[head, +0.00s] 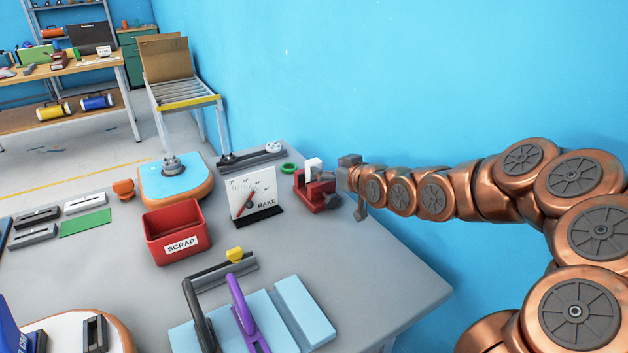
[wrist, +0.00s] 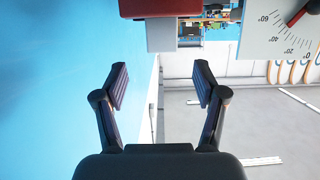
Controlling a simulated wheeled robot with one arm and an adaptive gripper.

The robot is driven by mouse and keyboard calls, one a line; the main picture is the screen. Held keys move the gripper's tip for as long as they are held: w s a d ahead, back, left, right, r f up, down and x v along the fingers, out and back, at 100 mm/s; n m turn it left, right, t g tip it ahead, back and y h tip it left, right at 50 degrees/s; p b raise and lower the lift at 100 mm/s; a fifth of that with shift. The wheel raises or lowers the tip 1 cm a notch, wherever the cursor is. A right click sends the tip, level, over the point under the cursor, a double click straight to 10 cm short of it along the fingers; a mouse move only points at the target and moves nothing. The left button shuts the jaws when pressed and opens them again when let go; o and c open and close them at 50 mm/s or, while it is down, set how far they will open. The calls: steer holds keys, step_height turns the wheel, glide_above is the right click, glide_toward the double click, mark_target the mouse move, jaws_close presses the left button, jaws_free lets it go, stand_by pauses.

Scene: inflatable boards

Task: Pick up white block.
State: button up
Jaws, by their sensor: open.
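The white block (head: 313,165) sits upright in the red vise (head: 315,191) near the wall side of the grey table. In the wrist view the block (wrist: 161,36) is a pale shape at the top, against the red vise body (wrist: 160,8); that view looks upside down. My gripper (head: 350,187) is just right of the vise, open and empty. In the wrist view its two dark fingers (wrist: 161,82) stand wide apart, with the block beyond their tips and not touching them. The block's lower part is hidden by the vise.
A white gauge panel (head: 253,198) marked RAKE stands left of the vise; it also shows in the wrist view (wrist: 285,28). A green ring (head: 289,168) lies behind the vise. A red SCRAP bin (head: 174,233) is further left. The blue wall (head: 400,80) runs close behind my arm.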

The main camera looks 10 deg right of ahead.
mark_target(315, 162)
steer(key=shift+x, duration=0.85)
steer(key=shift+a+r+p+x, duration=0.1)
steer(key=shift+p+x, duration=0.3)
steer(key=shift+x, duration=0.7)
steer(key=shift+a+r+p+x, duration=0.15)
steer(key=shift+p+x, duration=0.2)
steer(key=shift+x, duration=1.6)
steer(key=shift+d, duration=0.1)
steer(key=c, duration=1.3)
steer(key=shift+o, duration=0.2)
steer(key=shift+r, duration=0.1)
